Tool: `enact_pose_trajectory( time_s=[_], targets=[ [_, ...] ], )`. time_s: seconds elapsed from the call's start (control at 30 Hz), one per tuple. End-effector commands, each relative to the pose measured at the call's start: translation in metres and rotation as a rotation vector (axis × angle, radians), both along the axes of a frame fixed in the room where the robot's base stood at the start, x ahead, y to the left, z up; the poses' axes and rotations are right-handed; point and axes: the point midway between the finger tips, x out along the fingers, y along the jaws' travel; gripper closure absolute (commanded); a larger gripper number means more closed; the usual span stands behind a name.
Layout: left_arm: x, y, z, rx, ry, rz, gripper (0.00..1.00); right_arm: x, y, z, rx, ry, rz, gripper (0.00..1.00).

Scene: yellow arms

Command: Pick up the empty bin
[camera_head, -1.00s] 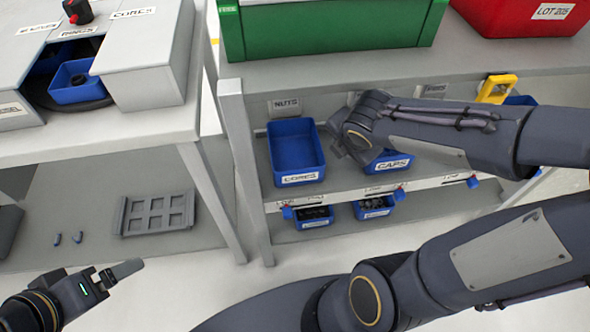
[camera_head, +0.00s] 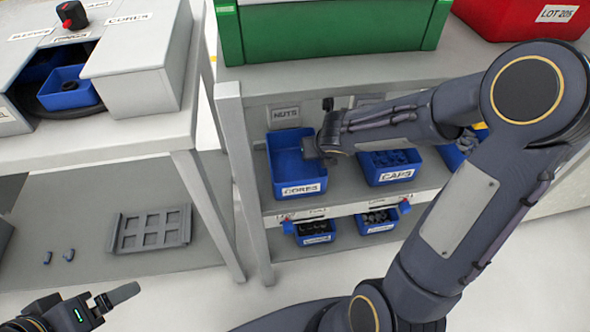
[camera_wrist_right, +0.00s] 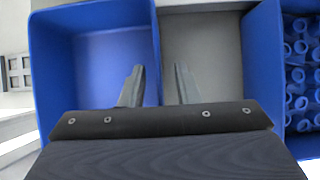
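The empty blue bin labelled CORES (camera_head: 288,168) stands on the upper shelf of the rack. In the right wrist view, its empty inside (camera_wrist_right: 95,60) fills the left part. My right gripper (camera_head: 308,150) is at the bin's right side. In the right wrist view, its two fingers (camera_wrist_right: 158,86) are open, one over the bin's inside and one over the bare shelf, with the bin's right wall between them. Whether they touch the wall cannot be told. My left gripper (camera_head: 120,295) is low at the left, away from the bin; its finger gap cannot be made out.
A filled blue CAPS bin (camera_head: 389,168) stands to the right, across a narrow strip of shelf. Smaller filled bins (camera_head: 316,231) sit below. A green crate (camera_head: 330,30) and a red crate (camera_head: 520,16) stand above. A bench (camera_head: 100,140) is at the left.

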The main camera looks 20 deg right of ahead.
Motion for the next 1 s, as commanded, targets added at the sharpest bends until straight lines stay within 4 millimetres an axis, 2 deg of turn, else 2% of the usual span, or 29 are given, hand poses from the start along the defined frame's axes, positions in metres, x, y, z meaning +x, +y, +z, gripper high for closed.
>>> enact_pose_trajectory(
  time_s=[0.03, 0.07, 0.33, 0.5, 0.57, 1.0],
  targets=[
    [0.0000, 0.0000, -0.0091, 0.000, 0.000, 0.000, 0.10, 0.0041, -0.0004, -0.0119, 0.001, 0.002, 0.001, 0.71],
    [0.0000, 0.0000, -0.0103, 0.000, 0.000, 0.000, 0.10, 0.0061, -0.0007, -0.0137, 0.001, 0.001, 0.001, 0.71],
    [0.0000, 0.0001, -0.0089, 0.000, 0.000, 0.000, 0.10, 0.0083, -0.0014, -0.0129, -0.001, 0.000, 0.001, 0.72],
    [0.0000, 0.0001, -0.0089, 0.000, 0.000, 0.000, 0.10, 0.0082, -0.0013, -0.0129, 0.000, 0.000, 0.000, 0.94],
    [0.0000, 0.0001, -0.0089, 0.000, 0.000, 0.000, 0.10, 0.0082, -0.0013, -0.0129, 0.000, 0.000, 0.000, 1.00],
    [0.0000, 0.0000, -0.0084, 0.000, 0.000, 0.000, 0.10, 0.0084, -0.0010, -0.0121, 0.001, -0.001, 0.001, 1.00]
  ],
)
